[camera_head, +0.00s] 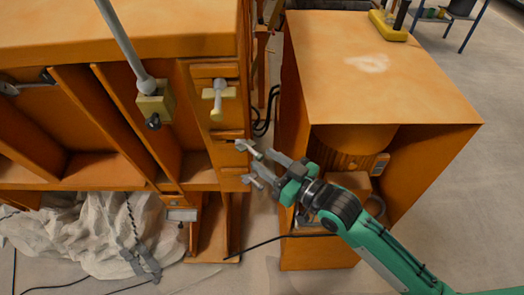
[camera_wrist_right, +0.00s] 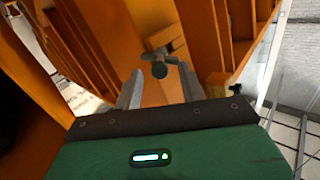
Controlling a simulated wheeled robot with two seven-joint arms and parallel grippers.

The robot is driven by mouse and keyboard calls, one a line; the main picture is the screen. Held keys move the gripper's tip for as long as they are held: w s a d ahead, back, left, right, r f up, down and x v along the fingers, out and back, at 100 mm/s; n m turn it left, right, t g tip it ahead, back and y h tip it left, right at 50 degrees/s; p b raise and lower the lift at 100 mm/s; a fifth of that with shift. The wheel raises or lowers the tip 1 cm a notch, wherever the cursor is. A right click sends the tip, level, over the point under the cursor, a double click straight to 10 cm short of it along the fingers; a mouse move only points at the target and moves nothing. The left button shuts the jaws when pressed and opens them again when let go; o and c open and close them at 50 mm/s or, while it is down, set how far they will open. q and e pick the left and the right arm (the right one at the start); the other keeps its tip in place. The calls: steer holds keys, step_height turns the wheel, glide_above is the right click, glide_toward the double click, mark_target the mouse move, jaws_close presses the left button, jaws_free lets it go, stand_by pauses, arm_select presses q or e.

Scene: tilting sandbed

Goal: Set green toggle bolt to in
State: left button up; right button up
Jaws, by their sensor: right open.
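A pale yellow-green toggle bolt (camera_head: 218,94) with a T-shaped handle is on the orange wooden frame, left of and above my right gripper in the head view. In the right wrist view a grey-green T-shaped handle (camera_wrist_right: 160,66) on an orange-brown block shows between the fingertips, farther ahead; it looks like the same bolt. My right gripper (camera_head: 250,165) is open and empty, its fingers pointing left, close to the frame's right side. It shows in the wrist view too (camera_wrist_right: 158,88). I cannot tell whether the bolt is in or out. My left gripper is not in view.
A grey rod with a pale yellow block (camera_head: 155,106) at its end stands left of the bolt. An orange cabinet (camera_head: 385,75) is on the right, with a yellow object (camera_head: 388,27) on top. White plastic sheeting (camera_head: 85,235) lies below the frame. A narrow gap separates frame and cabinet.

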mark_target(247, 147)
steer(key=shift+x, duration=1.15)
jaws_close()
